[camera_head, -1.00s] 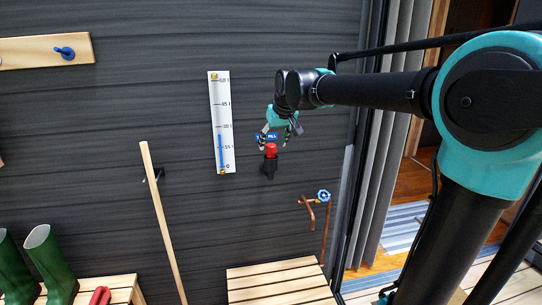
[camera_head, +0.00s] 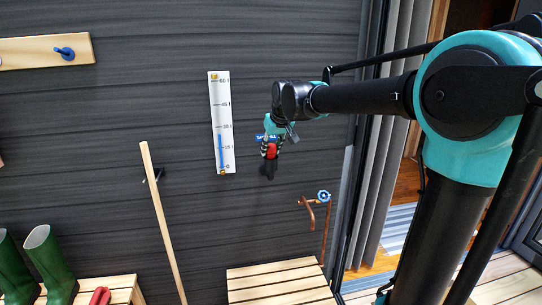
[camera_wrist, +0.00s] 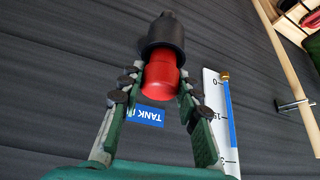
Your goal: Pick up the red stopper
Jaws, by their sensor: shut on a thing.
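The red stopper (camera_wrist: 161,76) sits in a black holder (camera_wrist: 162,36) on the dark wall, and the wrist view shows the two touching. In the head view the stopper (camera_head: 271,151) is a small red patch above the black holder (camera_head: 269,170). My gripper (camera_wrist: 164,82) has a finger on each side of the stopper and is shut on it. In the head view my gripper (camera_head: 270,148) reaches down over the stopper and hides part of it.
A white gauge (camera_head: 222,122) hangs left of the stopper, with a blue "TANK" label (camera_wrist: 150,116) close by. A wooden pole (camera_head: 163,220) leans further left. A pipe with a blue valve (camera_head: 323,196) and a slatted bench (camera_head: 278,283) are below.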

